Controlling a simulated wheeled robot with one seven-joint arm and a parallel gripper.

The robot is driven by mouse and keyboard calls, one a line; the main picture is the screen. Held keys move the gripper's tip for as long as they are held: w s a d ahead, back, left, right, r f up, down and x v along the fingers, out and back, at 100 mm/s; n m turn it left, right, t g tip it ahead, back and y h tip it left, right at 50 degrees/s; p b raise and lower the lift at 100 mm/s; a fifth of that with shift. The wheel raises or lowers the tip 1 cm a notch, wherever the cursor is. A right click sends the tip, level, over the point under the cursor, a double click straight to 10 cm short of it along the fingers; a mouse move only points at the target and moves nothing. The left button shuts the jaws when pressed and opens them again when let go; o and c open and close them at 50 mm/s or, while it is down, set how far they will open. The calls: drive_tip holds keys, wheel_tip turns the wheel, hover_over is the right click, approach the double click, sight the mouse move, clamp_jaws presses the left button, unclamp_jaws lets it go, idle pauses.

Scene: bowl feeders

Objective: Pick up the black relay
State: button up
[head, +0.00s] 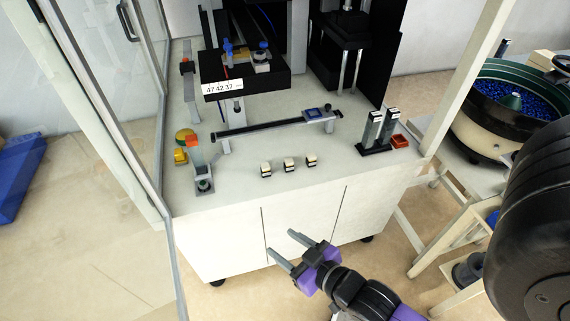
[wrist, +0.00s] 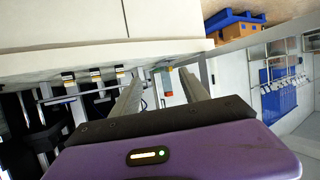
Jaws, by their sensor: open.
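Three small block-like parts stand in a row near the front of the white worktop: a left one (head: 266,169), a middle one (head: 289,165) and a right one (head: 311,160). Each shows pale and dark faces; I cannot tell for certain which is the black relay. The row also shows small in the wrist view, at left: one block (wrist: 68,78), another (wrist: 95,75) and a third (wrist: 120,72). My gripper (head: 284,244) is open and empty, in front of the cabinet and apart from the blocks. Its two fingers also show in the wrist view (wrist: 159,82).
The worktop (head: 235,180) is clear around the row. Behind it runs a dark rail (head: 262,126). An orange-topped post (head: 195,150) stands left, a red tray (head: 400,141) right. A glass panel edges the left side; a bowl feeder (head: 490,130) stands right.

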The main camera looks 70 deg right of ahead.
drive_tip(key=w+d+f+m+g+h+p, duration=0.15)
drive_tip(key=w+d, duration=0.25)
drive_tip(key=d, duration=0.5)
drive_tip(key=m+g+h+p, duration=0.2)
drive_tip(key=m+g+h, duration=0.1)
drive_tip(key=m, duration=0.1)
approach(290, 164)
drive_tip(key=x, duration=0.3)
drive_tip(key=shift+d+r, duration=0.1)
drive_tip(key=shift+d, duration=0.05)
drive_tip(key=x, duration=0.2)
drive_tip(key=shift+d+m, duration=0.25)
drive_tip(key=shift+d, duration=0.2)
drive_tip(key=shift+w+a+f+x, duration=0.1)
drive_tip(key=shift+x, duration=0.9)
drive_tip(key=shift+w+a+f+x, duration=0.1)
drive_tip(key=shift+a+x, duration=0.05)
drive_tip(key=shift+x, duration=0.8)
drive_tip(key=shift+a+f+x, duration=0.1)
drive_tip(key=shift+x, duration=0.9)
clamp_jaws()
